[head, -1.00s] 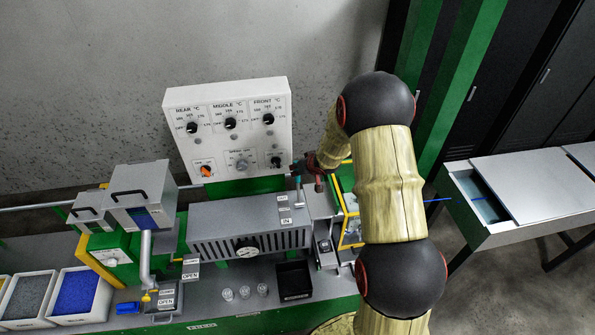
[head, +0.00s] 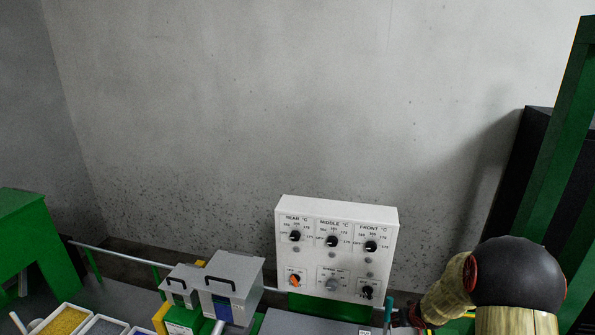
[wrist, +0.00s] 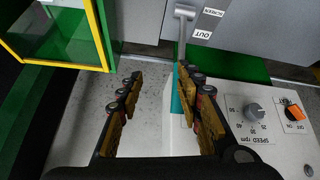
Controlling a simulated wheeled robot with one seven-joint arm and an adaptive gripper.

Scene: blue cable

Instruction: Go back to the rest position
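My gripper (wrist: 159,76) is open in the wrist view, its two padded fingers spread apart with nothing held between them. A teal piece (wrist: 177,95) shows right beside the right finger; I cannot tell whether they touch. In the head view my arm (head: 515,275) is bent at the lower right, its wrist end low beside the white control panel (head: 336,250). The fingers are mostly cut off there by the lower edge. No blue cable can be made out in the current views.
Close to the gripper in the wrist view are a grey lever (wrist: 184,28) by the OUT label, a speed knob (wrist: 254,110) and a yellow-green frame (wrist: 60,35). In the head view, hoppers (head: 228,285) stand left of the panel. The space before the wall (head: 260,110) is clear.

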